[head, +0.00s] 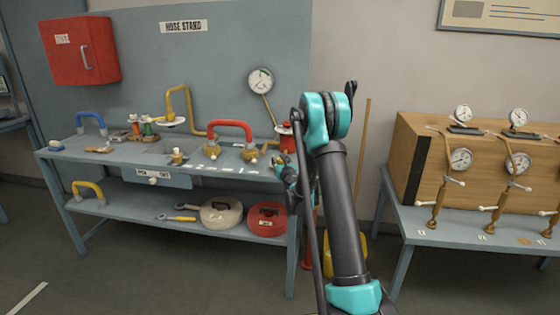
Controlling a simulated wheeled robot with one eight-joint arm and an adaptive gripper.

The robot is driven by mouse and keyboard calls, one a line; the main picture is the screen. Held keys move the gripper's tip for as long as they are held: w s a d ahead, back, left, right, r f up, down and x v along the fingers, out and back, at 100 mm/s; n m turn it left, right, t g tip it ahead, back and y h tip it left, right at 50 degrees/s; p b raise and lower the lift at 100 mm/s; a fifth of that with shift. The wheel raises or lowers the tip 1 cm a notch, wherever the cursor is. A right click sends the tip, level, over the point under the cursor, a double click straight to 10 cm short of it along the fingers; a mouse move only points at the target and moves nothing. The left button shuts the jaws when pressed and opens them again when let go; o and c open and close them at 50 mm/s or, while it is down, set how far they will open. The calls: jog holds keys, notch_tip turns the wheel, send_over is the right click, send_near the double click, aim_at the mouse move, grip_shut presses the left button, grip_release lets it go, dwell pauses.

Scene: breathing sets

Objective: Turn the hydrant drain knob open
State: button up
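A red body with a pale rim (285,130), possibly the hydrant, shows at the right end of the hose stand bench. My arm covers much of it, and I cannot make out a drain knob on it. My arm rises at the centre right and bends down behind its own link. My gripper (287,172) shows only in small part, near the bench's right end and just below the red body. Its fingertips are unclear, so I cannot tell whether it is open or touching anything.
A gauge table (470,236) stands right. Front floor is clear.

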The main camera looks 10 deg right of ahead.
grip_shut()
jog(key=shift+d+n+y, duration=0.1)
jog(key=shift+n+y, duration=0.3)
jog(key=shift+y, duration=0.2)
jog(key=shift+n+g+y, duration=0.3)
jog(key=shift+n+y, duration=0.2)
jog(key=shift+y, duration=0.3)
jog(key=shift+o, duration=2.4)
grip_release()
jog(key=shift+s, duration=0.1)
jog(key=v, duration=1.2)
